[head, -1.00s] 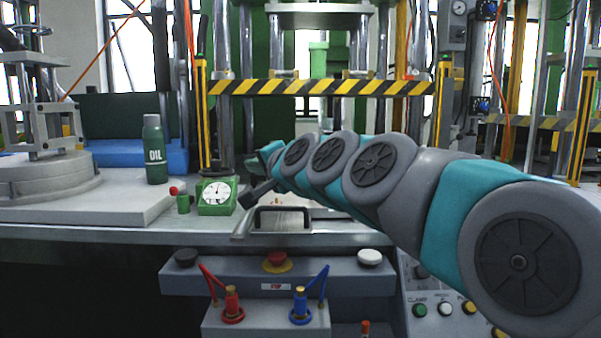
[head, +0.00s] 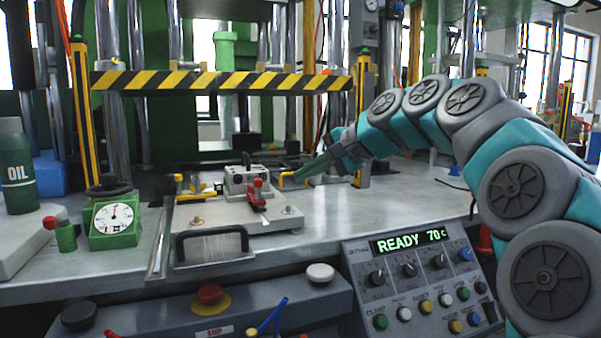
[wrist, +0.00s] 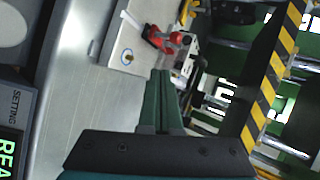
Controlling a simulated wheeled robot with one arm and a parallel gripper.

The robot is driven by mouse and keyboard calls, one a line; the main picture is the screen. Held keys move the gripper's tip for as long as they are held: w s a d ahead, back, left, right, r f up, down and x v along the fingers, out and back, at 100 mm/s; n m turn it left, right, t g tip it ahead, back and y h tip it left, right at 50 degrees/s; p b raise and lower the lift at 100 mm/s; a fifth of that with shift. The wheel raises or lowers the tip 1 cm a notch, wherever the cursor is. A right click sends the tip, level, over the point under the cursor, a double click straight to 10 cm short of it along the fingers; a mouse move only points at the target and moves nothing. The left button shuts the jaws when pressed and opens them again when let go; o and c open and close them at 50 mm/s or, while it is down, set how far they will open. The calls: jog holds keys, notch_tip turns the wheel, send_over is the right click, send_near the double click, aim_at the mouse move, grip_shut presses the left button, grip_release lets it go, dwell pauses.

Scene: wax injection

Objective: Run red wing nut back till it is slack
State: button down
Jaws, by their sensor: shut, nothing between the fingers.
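The red wing nut (head: 257,184) appears to be the small upright red piece on a red clamp arm, at the front of a grey block (head: 240,178) on a pale plate. In the wrist view the red piece (wrist: 174,38) lies beyond the fingertips; its wings are too small to make out clearly. My gripper (head: 302,174) is to the right of the block in the head view, with its green fingers pointing left. In the wrist view my gripper (wrist: 161,75) has its fingers together, empty, apart from the red piece.
A pale base plate (head: 225,218) with a black handle (head: 212,234) carries the block. Yellow clamps (head: 193,188) flank it. A striped barrier (head: 220,80) crosses behind. A green dial gauge (head: 115,222) stands left; the control panel (head: 420,285) is at front right. The table right of the plate is clear.

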aim_at(255, 190)
jog(key=x, duration=0.6)
jog(key=r+x, duration=0.1)
jog(key=x, duration=0.3)
jog(key=shift+w+a+r+p, duration=0.1)
jog(key=shift+w+a+p, duration=0.1)
jog(key=shift+a+p, duration=0.15)
jog(key=shift+w+a, duration=0.4)
jog(key=shift+d, duration=0.1)
